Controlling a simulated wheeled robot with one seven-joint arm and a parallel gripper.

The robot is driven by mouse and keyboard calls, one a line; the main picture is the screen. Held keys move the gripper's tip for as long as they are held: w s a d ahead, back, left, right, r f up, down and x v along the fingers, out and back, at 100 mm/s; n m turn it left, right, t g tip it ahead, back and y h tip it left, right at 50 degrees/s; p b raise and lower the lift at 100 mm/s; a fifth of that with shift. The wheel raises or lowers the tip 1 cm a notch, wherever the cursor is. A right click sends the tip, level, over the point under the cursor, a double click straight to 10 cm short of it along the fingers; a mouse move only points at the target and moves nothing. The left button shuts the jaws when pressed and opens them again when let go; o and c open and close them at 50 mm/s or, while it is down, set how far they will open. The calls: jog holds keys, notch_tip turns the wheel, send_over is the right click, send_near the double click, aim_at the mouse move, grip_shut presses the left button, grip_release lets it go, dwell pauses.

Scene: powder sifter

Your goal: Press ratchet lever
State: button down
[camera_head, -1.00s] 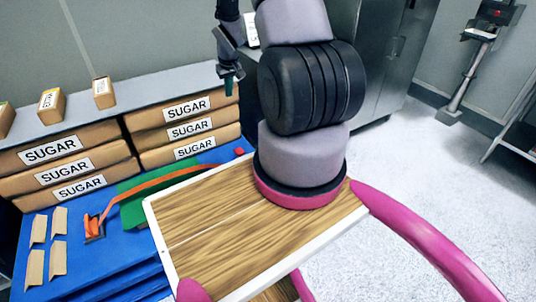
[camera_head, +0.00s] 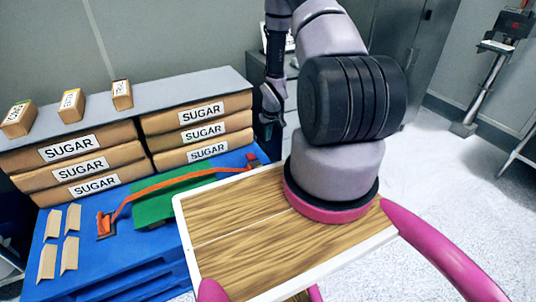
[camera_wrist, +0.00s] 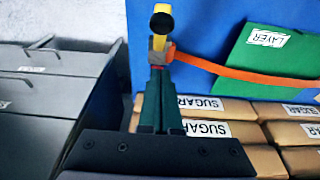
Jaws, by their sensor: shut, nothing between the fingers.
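The ratchet lever (camera_wrist: 162,38), with a yellow handle and a round black end, stands at the edge of the blue pallet in the wrist view. An orange strap (camera_wrist: 250,76) runs right from it over a green sheet. In the head view the red end fitting (camera_head: 252,158) sits at the pallet's right edge, and the strap (camera_head: 170,183) runs left to an orange buckle (camera_head: 104,226). My gripper (camera_wrist: 158,82) is shut and empty, its dark green fingers just short of the ratchet; I cannot tell if they touch. In the head view my gripper (camera_head: 271,112) hangs above and right of the red fitting.
Cardboard corner pieces (camera_head: 70,254) lie at left. A wooden-topped board (camera_head: 240,232) fills the foreground.

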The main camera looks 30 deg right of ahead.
jog(key=x, duration=0.9)
jog(key=shift+f, duration=0.25)
jog(key=f, duration=0.1)
jog(key=s+f, duration=0.1)
jog(key=f, duration=0.1)
jog(key=shift+s, duration=0.25)
jog(key=shift+s+f, duration=0.2)
jog(key=shift+f, duration=0.1)
